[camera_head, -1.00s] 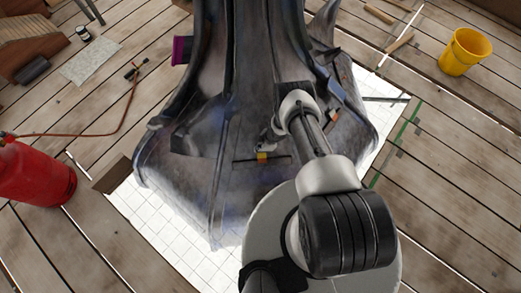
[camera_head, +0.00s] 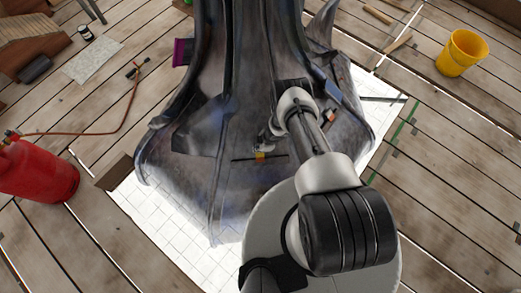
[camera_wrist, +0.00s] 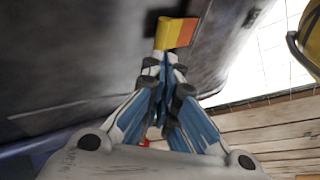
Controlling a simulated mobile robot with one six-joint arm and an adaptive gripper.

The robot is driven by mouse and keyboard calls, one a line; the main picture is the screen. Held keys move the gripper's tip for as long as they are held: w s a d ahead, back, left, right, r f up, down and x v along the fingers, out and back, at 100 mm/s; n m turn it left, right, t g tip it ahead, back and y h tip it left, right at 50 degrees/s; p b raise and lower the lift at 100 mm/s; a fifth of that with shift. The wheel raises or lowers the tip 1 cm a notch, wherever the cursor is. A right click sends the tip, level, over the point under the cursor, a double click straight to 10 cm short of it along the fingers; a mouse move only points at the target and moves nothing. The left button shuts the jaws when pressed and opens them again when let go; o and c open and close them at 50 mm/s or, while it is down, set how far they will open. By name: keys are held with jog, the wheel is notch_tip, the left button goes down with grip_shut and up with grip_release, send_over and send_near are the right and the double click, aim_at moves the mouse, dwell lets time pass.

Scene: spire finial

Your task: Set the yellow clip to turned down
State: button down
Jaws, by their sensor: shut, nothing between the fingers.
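The yellow clip (camera_head: 260,155) sits on the lower front face of the dark metal spire finial (camera_head: 245,185), at a thin dark slot or bar. In the wrist view the clip (camera_wrist: 175,33) shows a yellow part on the left and an orange part on the right. My gripper (camera_wrist: 164,58) is shut and empty. Its fingertips are right at the clip's lower edge; I cannot tell whether they touch it.
Another small orange mark (camera_head: 330,116) is on the finial's right face. A yellow bucket (camera_head: 462,53) stands at the upper right and a red cylinder (camera_head: 38,172) at the left. A white grid sheet (camera_head: 150,215) lies under the finial on wooden planks.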

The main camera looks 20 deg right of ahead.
jog(key=w+p+v, duration=0.1)
jog(key=p+v, duration=0.2)
jog(key=v, duration=0.7)
jog(key=shift+w+d+r, duration=0.25)
jog(key=shift+w+r, duration=0.2)
jog(key=shift+r, duration=0.05)
